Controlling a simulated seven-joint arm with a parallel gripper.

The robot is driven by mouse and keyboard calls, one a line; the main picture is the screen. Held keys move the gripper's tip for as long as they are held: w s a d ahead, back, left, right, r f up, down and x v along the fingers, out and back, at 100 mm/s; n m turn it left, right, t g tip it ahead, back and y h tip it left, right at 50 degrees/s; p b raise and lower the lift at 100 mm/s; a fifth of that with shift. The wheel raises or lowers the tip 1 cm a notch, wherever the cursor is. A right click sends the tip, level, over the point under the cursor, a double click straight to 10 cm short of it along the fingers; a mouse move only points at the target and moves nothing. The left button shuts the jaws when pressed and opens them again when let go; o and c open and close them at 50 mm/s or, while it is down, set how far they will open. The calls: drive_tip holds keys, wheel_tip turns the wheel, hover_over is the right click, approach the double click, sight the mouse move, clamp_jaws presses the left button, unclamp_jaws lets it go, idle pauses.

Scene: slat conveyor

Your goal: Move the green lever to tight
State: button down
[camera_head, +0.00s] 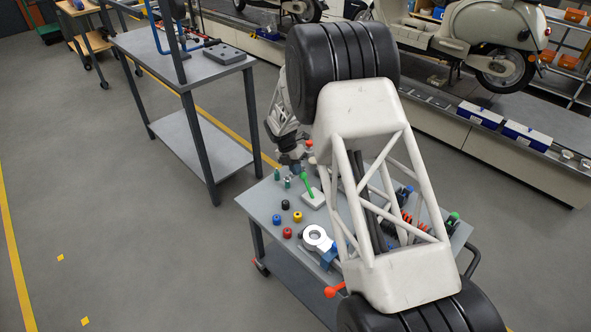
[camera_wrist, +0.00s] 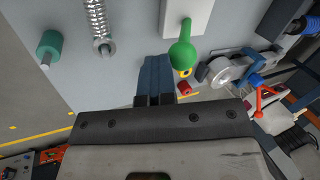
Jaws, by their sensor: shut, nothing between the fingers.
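The green lever (camera_head: 307,186) stands on a pale base plate (camera_head: 313,199) on the small grey cart table, at its far left part. In the wrist view its round green knob (camera_wrist: 182,54) is close, just beyond and to the right of my fingertips, with the pale base (camera_wrist: 190,18) behind it. My gripper (camera_wrist: 155,75) is shut and empty, its blue fingers together. They look apart from the knob, though the depth gap is hard to judge. In the head view my gripper (camera_head: 293,168) is near the lever's upper end. No tight marking is readable.
Blue, red, yellow and black knobs (camera_head: 287,232) lie on the cart near the lever. A white ring-shaped part (camera_head: 317,238) and a red-knobbed lever (camera_head: 335,290) are nearer. A spring (camera_wrist: 97,22) and a teal cylinder (camera_wrist: 50,45) stand left of my fingers. My arm hides the cart's middle.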

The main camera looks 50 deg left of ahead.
sight(303, 175)
drive_tip(key=shift+d+r, duration=0.1)
drive_tip(key=shift+d, duration=0.1)
drive_tip(key=shift+d+r+y, duration=0.45)
drive_tip(key=shift+d+y, duration=0.35)
drive_tip(key=shift+y, duration=0.05)
drive_tip(key=shift+d+r+y, duration=0.45)
drive_tip(key=shift+d+y, duration=0.3)
drive_tip(key=shift+y, duration=0.1)
drive_tip(key=d, duration=1.1)
drive_tip(key=shift+d+f, duration=0.3)
drive_tip(key=shift+f, duration=0.05)
drive_tip(key=shift+s+f, duration=0.1)
